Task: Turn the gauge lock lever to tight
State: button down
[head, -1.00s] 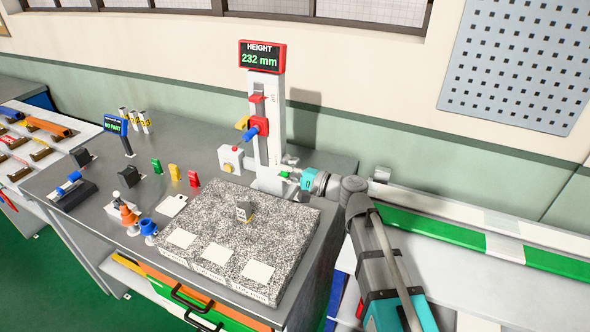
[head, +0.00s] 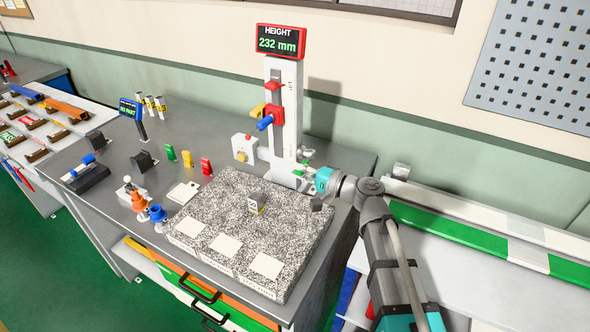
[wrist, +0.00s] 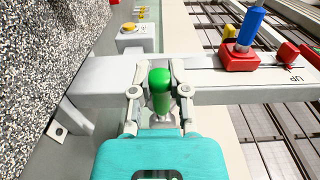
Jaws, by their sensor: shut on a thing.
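The height gauge's white column (head: 286,100) stands at the back of the bench, its display (head: 282,41) reading HEIGHT 232 mm. In the wrist view a green lever handle (wrist: 160,93) sits between my two fingers, in front of the column, near its lower end. My gripper (wrist: 160,92) is shut on this green handle; it also shows low at the column's right side in the head view. The column's red carriage (wrist: 240,57) with a blue handle (wrist: 251,24) is farther up. I cannot read any lever marking.
A speckled granite plate (head: 210,225) lies in front of the gauge, with a small grey block (head: 255,203) on it. A white box with a yellow button (head: 243,148) stands left of the column. Red, yellow and green pieces stand farther left.

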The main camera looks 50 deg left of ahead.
jog(key=shift+s+d+f, duration=0.1)
jog(key=shift+s+f, duration=0.05)
jog(key=c, duration=0.6)
grip_release()
jog(key=v, duration=1.1)
jog(key=shift+d, duration=0.35)
jog(key=shift+d, duration=0.1)
